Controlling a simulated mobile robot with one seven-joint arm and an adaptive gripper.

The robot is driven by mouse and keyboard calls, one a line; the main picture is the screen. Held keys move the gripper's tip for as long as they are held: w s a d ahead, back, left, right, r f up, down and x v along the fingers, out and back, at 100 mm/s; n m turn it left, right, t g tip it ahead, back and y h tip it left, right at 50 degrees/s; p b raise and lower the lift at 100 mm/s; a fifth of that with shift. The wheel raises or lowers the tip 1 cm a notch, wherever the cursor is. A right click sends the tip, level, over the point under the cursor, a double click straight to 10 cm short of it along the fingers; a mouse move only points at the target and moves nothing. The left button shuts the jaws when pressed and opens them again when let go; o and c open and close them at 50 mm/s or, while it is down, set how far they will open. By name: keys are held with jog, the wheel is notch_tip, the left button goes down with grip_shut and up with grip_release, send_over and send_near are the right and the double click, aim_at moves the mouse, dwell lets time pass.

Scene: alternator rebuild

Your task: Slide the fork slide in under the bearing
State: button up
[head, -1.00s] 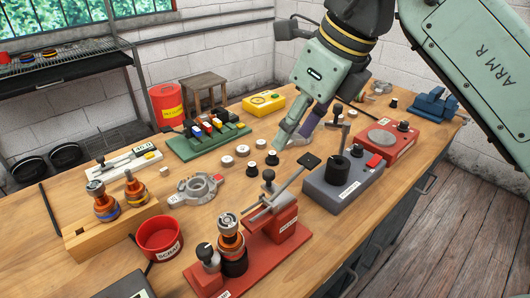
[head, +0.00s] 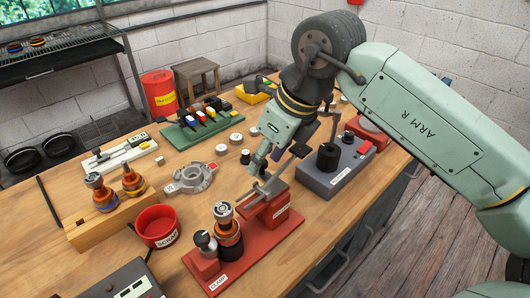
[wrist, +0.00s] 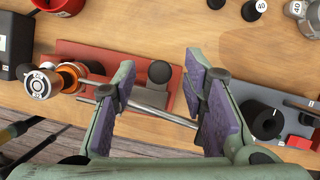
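The red clamp stand (head: 207,282) is at the front of the bench. A rotor with copper windings and a silver bearing (head: 224,210) stands upright on it; the bearing shows at left in the wrist view (wrist: 42,84). The grey fork slide (head: 258,195) lies on the stand's red block, its prongs pointing toward the rotor. My gripper (head: 264,164) is above the slide. In the wrist view my gripper (wrist: 158,92) is open, with a black knob and a metal rod visible between its purple pads. Contact cannot be told.
A grey press unit (head: 330,180) stands to the right of the slide. A red scrap cup (head: 158,228) and a wooden rack (head: 110,225) with rotors are at left. A metal housing (head: 190,178) lies behind on open wood.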

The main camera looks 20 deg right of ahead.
grip_shut()
dwell(0.7)
